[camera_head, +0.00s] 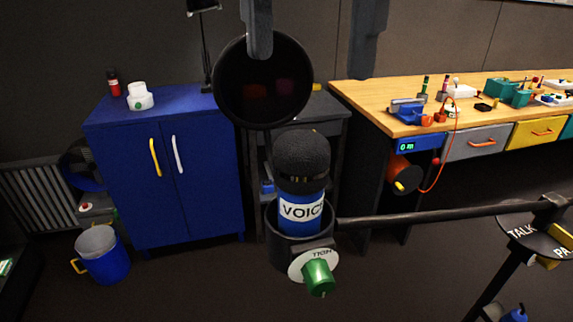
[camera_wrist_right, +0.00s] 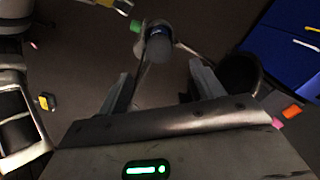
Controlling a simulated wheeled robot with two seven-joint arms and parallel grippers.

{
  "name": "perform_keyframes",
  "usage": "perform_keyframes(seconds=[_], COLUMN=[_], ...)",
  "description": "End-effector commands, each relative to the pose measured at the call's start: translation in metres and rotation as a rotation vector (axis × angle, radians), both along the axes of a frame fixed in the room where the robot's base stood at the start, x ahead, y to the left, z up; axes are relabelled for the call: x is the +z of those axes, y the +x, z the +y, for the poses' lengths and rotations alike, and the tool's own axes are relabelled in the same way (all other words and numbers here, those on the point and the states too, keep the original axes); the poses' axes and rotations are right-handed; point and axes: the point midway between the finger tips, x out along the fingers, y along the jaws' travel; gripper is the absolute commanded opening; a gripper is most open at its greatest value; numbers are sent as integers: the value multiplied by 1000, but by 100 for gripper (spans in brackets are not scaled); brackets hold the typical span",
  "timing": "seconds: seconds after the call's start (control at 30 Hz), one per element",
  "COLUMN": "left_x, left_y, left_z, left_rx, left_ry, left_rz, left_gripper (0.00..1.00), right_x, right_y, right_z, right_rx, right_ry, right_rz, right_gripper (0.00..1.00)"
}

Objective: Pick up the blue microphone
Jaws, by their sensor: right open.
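The blue microphone (camera_head: 302,208) has a black foam head and a white label reading "VOIC". It stands upright in a dark cup-like holder (camera_head: 287,250) at the end of a boom arm. In the right wrist view the microphone (camera_wrist_right: 158,46) shows beyond the fingertips, roughly between them. My right gripper (camera_head: 310,65) comes in from the top, its two fingers apart, empty and above the microphone. It also shows in the right wrist view (camera_wrist_right: 162,85). My left gripper is not in view.
A round black disc (camera_head: 262,82) is close behind the microphone, by one finger. A green knob (camera_head: 319,278) sits on the holder's front. The boom arm (camera_head: 430,215) runs right. Behind are a blue cabinet (camera_head: 207,200) and a wooden workbench (camera_head: 375,98).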

Motion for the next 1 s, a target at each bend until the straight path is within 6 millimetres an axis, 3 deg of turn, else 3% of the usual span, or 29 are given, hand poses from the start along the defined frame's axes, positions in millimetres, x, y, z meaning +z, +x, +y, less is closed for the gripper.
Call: perform_keyframes(seconds=[0.1,0.3,0.53,0.8,1.0], left_x=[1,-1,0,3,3], left_y=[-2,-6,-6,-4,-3], left_z=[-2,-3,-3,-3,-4], left_rx=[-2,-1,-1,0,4], left_ry=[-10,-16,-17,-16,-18], left_rz=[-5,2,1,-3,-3], left_gripper=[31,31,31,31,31], right_x=[-28,-60,-75,-114,-121], right_y=[0,0,1,1,1], right_z=[0,1,0,-1,0], right_rx=[2,3,3,3,2], right_ry=[-3,-1,-2,-1,0], right_rz=[1,-1,-1,0,-1], right_gripper=[67,67,67,67,67])
